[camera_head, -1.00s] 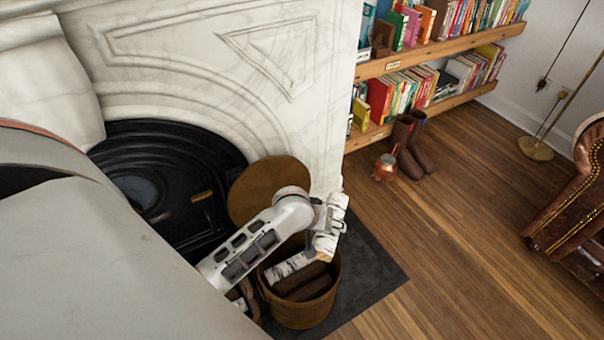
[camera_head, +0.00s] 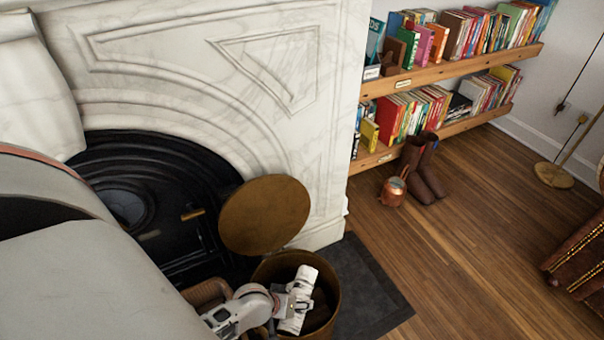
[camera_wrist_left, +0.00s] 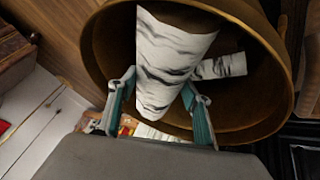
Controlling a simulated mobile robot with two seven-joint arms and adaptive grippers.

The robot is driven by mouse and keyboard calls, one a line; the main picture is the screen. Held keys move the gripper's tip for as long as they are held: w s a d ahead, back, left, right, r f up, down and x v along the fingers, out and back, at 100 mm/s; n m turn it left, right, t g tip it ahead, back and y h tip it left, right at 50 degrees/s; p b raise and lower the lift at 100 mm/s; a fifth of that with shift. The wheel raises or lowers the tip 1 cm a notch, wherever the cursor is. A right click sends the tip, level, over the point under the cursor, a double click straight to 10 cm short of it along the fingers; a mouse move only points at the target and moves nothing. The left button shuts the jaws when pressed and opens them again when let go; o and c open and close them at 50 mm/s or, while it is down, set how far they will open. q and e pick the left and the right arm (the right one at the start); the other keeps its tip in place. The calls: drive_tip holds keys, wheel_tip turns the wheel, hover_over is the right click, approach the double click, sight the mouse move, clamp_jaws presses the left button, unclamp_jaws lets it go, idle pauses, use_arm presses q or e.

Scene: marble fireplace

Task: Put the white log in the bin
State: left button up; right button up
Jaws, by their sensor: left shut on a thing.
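The white log (camera_head: 301,292), with black birch-like marks, is in my left gripper (camera_head: 287,303). It is over or within the mouth of the round brown bin (camera_head: 331,290) at the bottom of the head view. In the left wrist view, the log (camera_wrist_left: 168,58) lies between the fingers of my left gripper (camera_wrist_left: 158,108), which is shut on it. The bin wall (camera_wrist_left: 268,70) surrounds it there. Another white log piece (camera_wrist_left: 225,67) shows inside the bin. The exact depth of the held log is hard to tell. My right gripper is not in view.
A round brown lid (camera_head: 264,216) stands open behind the bin, near the black fireplace opening (camera_head: 150,190). A wicker basket (camera_head: 205,292) is left of the bin. A copper pot (camera_head: 393,191) and brown boots (camera_head: 424,172) stand by the bookshelves.

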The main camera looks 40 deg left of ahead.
use_arm(q)
wheel_tip(320, 180, down, 4)
drive_tip(key=shift+s+r+b, duration=0.15)
drive_tip(key=shift+b, duration=0.35)
drive_tip(key=shift+w+f, duration=0.2)
drive_tip(key=f, duration=0.1)
drive_tip(key=f+b, duration=0.2)
drive_tip(key=shift+s+f, duration=0.2)
drive_tip(key=shift+s, duration=0.05)
drive_tip(key=shift+w+f, duration=0.2)
drive_tip(key=shift+f, duration=0.25)
drive_tip(key=shift+w+r, duration=0.15)
drive_tip(key=shift+r, duration=0.05)
drive_tip(key=shift+f, duration=0.1)
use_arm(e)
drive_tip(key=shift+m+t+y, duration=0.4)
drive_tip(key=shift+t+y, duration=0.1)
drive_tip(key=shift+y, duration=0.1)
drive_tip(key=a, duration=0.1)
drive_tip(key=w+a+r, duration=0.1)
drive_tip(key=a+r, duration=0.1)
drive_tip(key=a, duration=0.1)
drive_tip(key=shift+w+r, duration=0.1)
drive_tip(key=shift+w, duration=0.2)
use_arm(q)
drive_tip(key=o, duration=1.5)
drive_tip(key=shift+f, duration=0.1)
